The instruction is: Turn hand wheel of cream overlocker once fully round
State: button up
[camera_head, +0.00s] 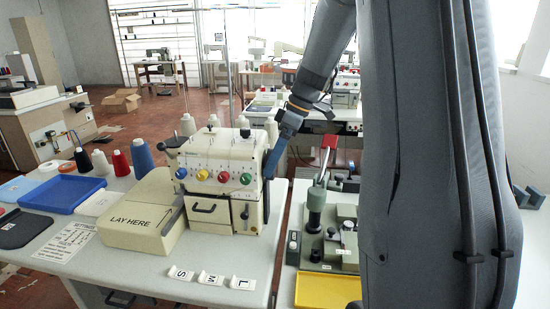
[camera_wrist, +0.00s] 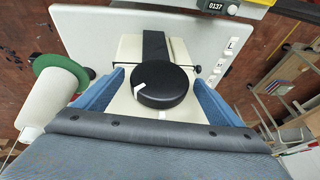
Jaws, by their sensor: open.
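The cream overlocker (camera_head: 222,165) stands on the pale table with four coloured dials on its front. Its black round hand wheel (camera_wrist: 162,88) is in the middle of the wrist view, with a white mark near its left rim. A small white mark (camera_wrist: 162,115) shows on the cream body just below the wheel. My gripper (camera_wrist: 158,78) is open, with one blue finger on each side of the wheel and visible gaps between. In the head view my gripper (camera_head: 275,158) is at the overlocker's right side, and the wheel cannot be made out there.
A cream "LAY HERE" block (camera_head: 140,222) stands left of the overlocker. Thread cones, including a blue one (camera_head: 142,157), and a blue tray (camera_head: 62,194) are further left. A green-grey press (camera_head: 316,210) and yellow tray (camera_head: 326,290) are on the right. S, M, L tags (camera_head: 210,278) lie in front.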

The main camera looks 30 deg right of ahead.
jog(key=c, duration=1)
jog(key=shift+c, duration=0.2)
jog(key=shift+w+d+g+y+p, duration=0.15)
jog(key=shift+g+y+p, duration=0.45)
jog(key=shift+g+p, duration=0.4)
jog(key=shift+w+d+f+m+g+y+p, duration=0.15)
jog(key=shift+m+g+y+p, duration=0.15)
jog(key=shift+g+y+p, duration=0.25)
jog(key=shift+w+a+f+m+g+y+p, duration=0.15)
jog(key=shift+m+g+y+p, duration=0.15)
jog(key=shift+g+y, duration=0.25)
jog(key=shift+d+r, duration=0.1)
jog(key=o, duration=1)
